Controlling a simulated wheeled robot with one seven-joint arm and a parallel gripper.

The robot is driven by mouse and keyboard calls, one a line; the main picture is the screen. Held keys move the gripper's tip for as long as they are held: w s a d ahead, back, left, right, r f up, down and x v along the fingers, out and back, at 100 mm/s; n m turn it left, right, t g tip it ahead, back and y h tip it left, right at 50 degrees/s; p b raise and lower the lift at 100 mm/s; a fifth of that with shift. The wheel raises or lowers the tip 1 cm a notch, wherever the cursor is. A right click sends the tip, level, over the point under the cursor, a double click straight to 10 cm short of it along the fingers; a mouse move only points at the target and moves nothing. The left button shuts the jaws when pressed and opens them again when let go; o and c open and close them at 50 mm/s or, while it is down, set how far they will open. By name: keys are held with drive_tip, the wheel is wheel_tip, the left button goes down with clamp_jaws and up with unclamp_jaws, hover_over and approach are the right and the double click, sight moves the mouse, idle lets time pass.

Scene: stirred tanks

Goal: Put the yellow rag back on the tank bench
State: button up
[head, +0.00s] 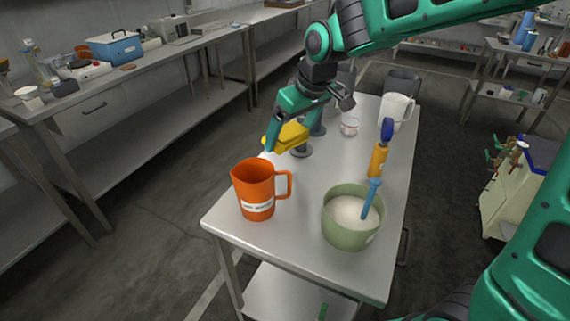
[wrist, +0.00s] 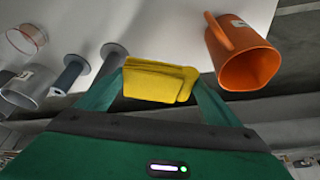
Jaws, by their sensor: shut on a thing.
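The yellow rag (head: 286,137) is a folded cloth at the left edge of the small metal table in the head view. It also shows between my fingers in the wrist view (wrist: 158,82). My gripper (head: 279,131) is shut on the rag; the fingers sit on either side of it in the wrist view (wrist: 160,95). Whether the rag touches the tabletop I cannot tell. Which surface is the tank bench is not certain; the table (head: 306,193) under the rag carries jugs and a bowl.
An orange jug (head: 257,190) stands near the rag. A green bowl (head: 349,222) of white powder with a blue scoop, a yellow-handled tool (head: 378,160), a white jug (head: 396,111) and grey spool-like pieces (head: 302,149) share the table. A long bench (head: 150,68) runs along the left, beyond open floor.

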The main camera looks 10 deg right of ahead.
drive_tip(key=f, duration=0.7)
drive_tip(key=shift+w+f, duration=0.25)
drive_tip(key=shift+f, duration=2.1)
drive_tip(key=o, duration=1)
drive_tip(key=shift+f, duration=0.1)
drive_tip(key=shift+c, duration=0.2)
drive_tip(key=v, duration=1.2)
drive_tip(key=shift+d, duration=0.1)
